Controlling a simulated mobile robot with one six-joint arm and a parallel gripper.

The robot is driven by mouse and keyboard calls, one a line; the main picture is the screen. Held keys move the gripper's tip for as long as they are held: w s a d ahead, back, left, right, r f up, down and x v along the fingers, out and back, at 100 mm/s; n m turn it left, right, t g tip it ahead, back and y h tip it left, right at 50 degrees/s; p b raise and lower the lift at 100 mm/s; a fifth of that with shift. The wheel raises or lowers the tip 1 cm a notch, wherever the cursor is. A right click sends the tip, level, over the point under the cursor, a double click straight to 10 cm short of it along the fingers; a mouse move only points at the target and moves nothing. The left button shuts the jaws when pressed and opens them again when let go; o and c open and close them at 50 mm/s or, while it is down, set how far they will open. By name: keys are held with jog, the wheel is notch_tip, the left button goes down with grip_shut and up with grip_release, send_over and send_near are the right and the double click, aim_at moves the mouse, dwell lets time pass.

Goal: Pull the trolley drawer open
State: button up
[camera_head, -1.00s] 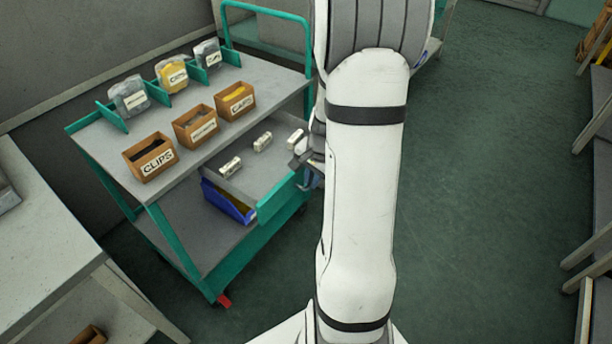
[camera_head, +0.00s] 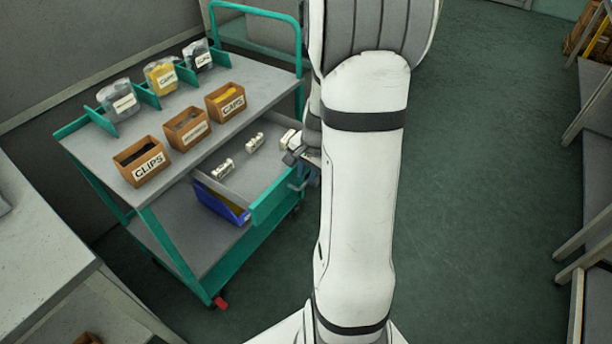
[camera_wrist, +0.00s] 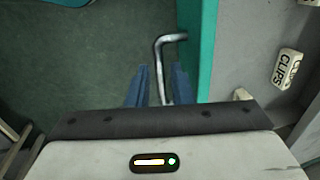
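The trolley drawer (camera_head: 235,188) is pulled out from under the top deck of the teal trolley (camera_head: 222,91), with its inside showing. Its teal front also shows in the wrist view (camera_wrist: 205,50). The bent metal drawer handle (camera_wrist: 159,55) stands out from that front. In the head view my gripper (camera_head: 300,172) is at the drawer front, partly hidden by my arm.
Small white labelled blocks (camera_head: 223,168) are in the drawer; one reads CLIPS (camera_wrist: 286,70). Wooden bins (camera_head: 141,161) and bags (camera_head: 118,102) sit on the trolley top. A blue bin (camera_head: 222,205) is below. A grey table (camera_head: 45,270) is at left. Floor (camera_head: 480,150) is clear at right.

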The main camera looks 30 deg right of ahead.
jog(key=r, duration=0.3)
jog(key=s+r, duration=0.1)
jog(key=r, duration=0.1)
jog(key=shift+d+r+p, duration=0.2)
jog(key=shift+r+p, duration=0.1)
jog(key=shift+r, duration=0.05)
jog(key=s+a+r+n+p, duration=0.3)
jog(key=s+a+r+n, duration=0.3)
jog(key=a+r, duration=0.2)
jog(key=s+a+r+n+p, duration=0.3)
jog(key=s+a+r+n, duration=0.3)
jog(key=a+r+n, duration=0.1)
jog(key=shift+a+r+t+h, duration=0.35)
jog(key=shift+a+r, duration=0.25)
jog(key=shift+a, duration=0.55)
